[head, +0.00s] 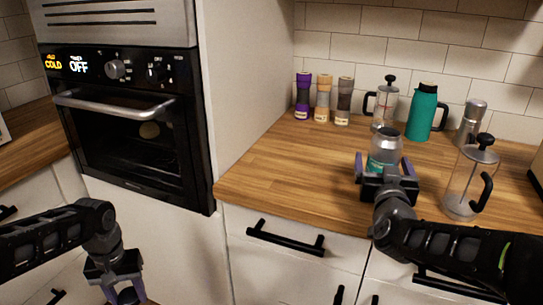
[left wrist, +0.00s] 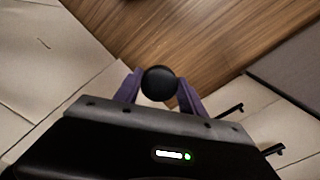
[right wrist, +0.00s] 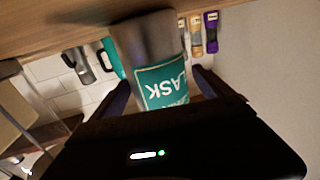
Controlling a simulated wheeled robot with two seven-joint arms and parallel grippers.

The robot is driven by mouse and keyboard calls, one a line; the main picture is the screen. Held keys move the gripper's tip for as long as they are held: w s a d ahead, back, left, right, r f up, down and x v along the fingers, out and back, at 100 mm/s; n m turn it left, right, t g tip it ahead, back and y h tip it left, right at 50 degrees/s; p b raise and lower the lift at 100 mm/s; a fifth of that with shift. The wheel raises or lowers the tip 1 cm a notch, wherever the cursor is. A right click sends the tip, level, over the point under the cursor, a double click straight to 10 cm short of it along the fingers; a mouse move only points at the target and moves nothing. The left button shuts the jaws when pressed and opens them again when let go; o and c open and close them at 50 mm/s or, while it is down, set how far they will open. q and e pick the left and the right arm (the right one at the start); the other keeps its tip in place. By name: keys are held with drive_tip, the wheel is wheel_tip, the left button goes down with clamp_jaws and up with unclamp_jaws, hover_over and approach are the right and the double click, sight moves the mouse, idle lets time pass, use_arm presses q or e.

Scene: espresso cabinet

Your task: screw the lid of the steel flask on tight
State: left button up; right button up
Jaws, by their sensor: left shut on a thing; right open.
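The steel flask (head: 386,143) stands upright near the front of the wooden counter, with no lid on its top. In the right wrist view the flask (right wrist: 150,42) shows a teal label reading "FLASK". My right gripper (head: 387,170) is open, with its purple fingers on either side of the flask's lower part; I cannot tell whether they touch it. My left gripper (head: 124,288) is low at the left, in front of the cabinets and away from the counter. It is shut on a round black piece, apparently the lid (left wrist: 159,83).
A glass press (head: 462,185) stands close right of the flask. Behind are a teal jug (head: 422,112), another press (head: 384,105), a steel bottle (head: 472,122) and several grinders (head: 323,100). The counter (head: 285,178) left of the flask is clear. A tall oven cabinet (head: 240,90) borders it.

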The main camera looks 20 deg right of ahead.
drive_tip(key=shift+c, duration=0.2)
idle(0.4)
drive_tip(key=shift+r, duration=0.1)
clamp_jaws()
idle(0.7)
drive_tip(key=shift+r, duration=0.15)
